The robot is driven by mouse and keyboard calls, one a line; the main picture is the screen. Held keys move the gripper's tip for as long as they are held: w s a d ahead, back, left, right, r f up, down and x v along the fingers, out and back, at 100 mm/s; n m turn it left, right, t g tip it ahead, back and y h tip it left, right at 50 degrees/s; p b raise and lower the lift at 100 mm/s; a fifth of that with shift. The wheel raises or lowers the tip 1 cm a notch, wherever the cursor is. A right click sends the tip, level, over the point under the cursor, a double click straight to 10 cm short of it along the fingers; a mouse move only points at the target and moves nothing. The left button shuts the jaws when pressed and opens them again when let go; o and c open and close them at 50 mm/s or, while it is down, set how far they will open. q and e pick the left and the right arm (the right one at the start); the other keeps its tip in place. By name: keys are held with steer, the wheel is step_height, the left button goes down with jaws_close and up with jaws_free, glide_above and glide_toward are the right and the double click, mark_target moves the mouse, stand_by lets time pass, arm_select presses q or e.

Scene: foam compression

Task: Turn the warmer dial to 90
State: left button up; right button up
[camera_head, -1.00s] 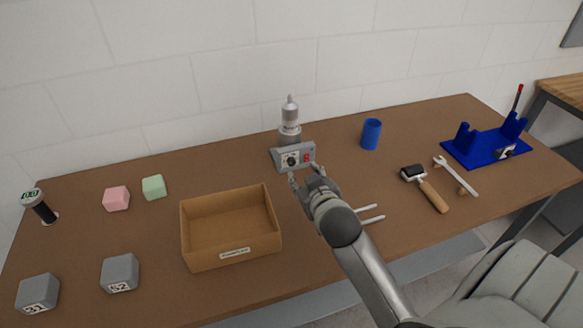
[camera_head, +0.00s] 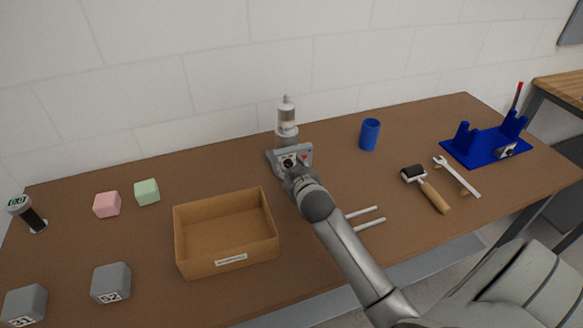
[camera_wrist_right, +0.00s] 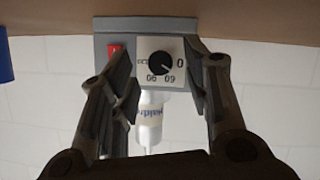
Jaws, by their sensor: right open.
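The warmer (camera_head: 304,158) is a small grey box with a sloped front near the back of the table, with a bottle (camera_head: 287,113) on top. Its black round dial (camera_wrist_right: 160,63) sits on a white number plate in the right wrist view, which shows the warmer upside down. A "0" is legible right of the dial; where the dial points is too small to tell surely. My right gripper (camera_head: 294,172) is at the warmer's front. In its wrist view the right gripper (camera_wrist_right: 158,58) is open, one finger on each side of the dial, apart from it. My left gripper is out of view.
A red switch (camera_wrist_right: 115,51) sits beside the dial. An open cardboard box (camera_head: 228,262) stands left of my right arm. Foam blocks (camera_head: 107,204) and grey weights (camera_head: 111,283) are at left.

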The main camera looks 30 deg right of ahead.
steer(key=shift+w+d+f, duration=0.2)
steer(key=shift+w, duration=0.3)
steer(key=shift+c, duration=0.4)
jaws_close()
